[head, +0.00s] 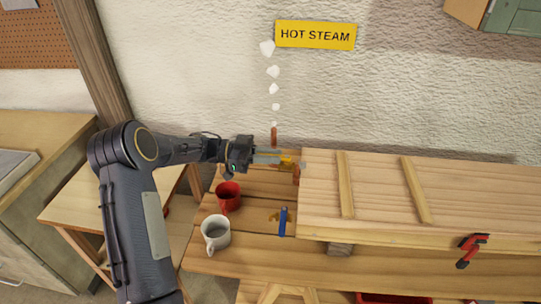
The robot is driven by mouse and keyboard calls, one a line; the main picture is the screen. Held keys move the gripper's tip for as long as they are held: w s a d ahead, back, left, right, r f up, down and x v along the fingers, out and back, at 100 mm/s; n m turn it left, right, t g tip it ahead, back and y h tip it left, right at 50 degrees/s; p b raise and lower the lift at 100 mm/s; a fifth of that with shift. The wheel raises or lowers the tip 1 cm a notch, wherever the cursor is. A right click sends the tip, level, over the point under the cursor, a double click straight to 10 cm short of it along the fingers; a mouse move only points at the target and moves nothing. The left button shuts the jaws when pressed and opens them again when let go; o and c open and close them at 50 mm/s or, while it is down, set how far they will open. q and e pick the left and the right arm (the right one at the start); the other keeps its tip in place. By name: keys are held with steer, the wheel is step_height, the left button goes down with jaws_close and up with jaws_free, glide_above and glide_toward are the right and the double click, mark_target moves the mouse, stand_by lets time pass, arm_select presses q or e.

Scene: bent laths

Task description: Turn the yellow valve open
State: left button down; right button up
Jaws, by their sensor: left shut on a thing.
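The yellow valve (287,164) is at the left end of a long wooden box (380,190), small in the head view and partly covered by my gripper. My left gripper (275,157) comes in from the left and is shut with its fingertips at the yellow valve. The fine contact is too small to see. A copper-coloured pipe (274,136) stands upright just behind the fingers, with white puffs (273,71) rising above it. A second, blue-handled piece (283,222) with a brass part sits lower, on the bench. My right gripper is out of view.
A red mug (229,196) and a white mug (215,234) stand on the bench (255,262) below my left forearm. A red clamp (470,250) is at the box's front edge. A "HOT STEAM" sign (315,35) hangs on the wall.

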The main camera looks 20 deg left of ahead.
arm_select(q)
steer(key=shift+r, duration=0.1)
steer(key=c, duration=1.4)
jaws_free()
steer(key=shift+o, duration=0.2)
steer(key=shift+a, duration=0.35)
steer(key=b+v, duration=0.2)
steer(key=v, duration=0.5)
